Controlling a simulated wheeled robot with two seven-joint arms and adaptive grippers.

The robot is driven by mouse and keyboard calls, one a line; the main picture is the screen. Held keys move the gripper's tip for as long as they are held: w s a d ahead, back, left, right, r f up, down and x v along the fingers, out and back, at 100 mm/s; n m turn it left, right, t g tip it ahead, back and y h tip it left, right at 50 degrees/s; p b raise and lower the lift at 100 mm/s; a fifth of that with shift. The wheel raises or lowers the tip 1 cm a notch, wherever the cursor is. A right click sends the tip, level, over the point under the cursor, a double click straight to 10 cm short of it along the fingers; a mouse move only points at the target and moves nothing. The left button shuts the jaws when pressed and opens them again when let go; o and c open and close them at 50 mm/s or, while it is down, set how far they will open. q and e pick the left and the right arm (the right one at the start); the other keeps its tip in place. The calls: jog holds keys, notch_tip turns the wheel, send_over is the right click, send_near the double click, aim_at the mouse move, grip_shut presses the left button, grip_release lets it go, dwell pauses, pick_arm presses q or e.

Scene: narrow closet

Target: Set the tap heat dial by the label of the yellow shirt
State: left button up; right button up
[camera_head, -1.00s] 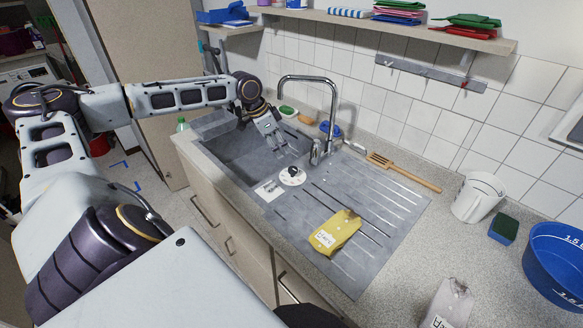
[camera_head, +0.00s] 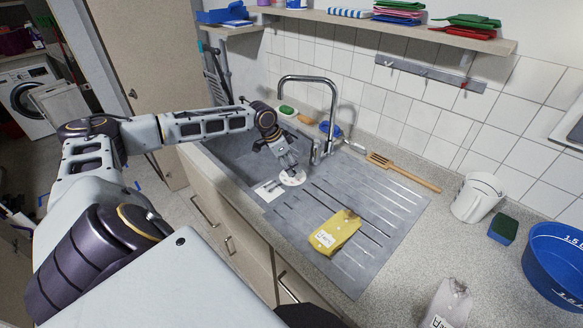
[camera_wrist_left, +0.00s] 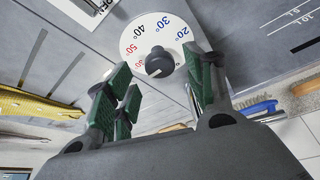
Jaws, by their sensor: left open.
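The heat dial is a white disc (camera_head: 293,177) beside the tap base on the sink. In the left wrist view its black knob (camera_wrist_left: 159,62) sits inside a ring of degree marks: 20 and 30 in blue, 40 in black, higher ones in red. I cannot tell surely which mark the knob points to. My left gripper (camera_head: 289,166) is open just above the dial; in the wrist view its green fingers (camera_wrist_left: 158,72) stand either side of the knob. The yellow shirt (camera_head: 345,225) lies folded on the drainboard, its white label (camera_head: 325,238) too small to read. My right gripper is not in view.
The chrome tap (camera_head: 333,105) rises close behind my left gripper. A wooden spatula (camera_head: 405,172), a white cup (camera_head: 478,197), a sponge (camera_head: 503,229) and a blue basin (camera_head: 555,262) are to the right. The drainboard right of the shirt is clear.

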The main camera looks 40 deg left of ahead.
pick_arm(q)
jog(key=shift+x, duration=1.2)
jog(key=c, duration=1)
jog(key=shift+p, duration=0.3)
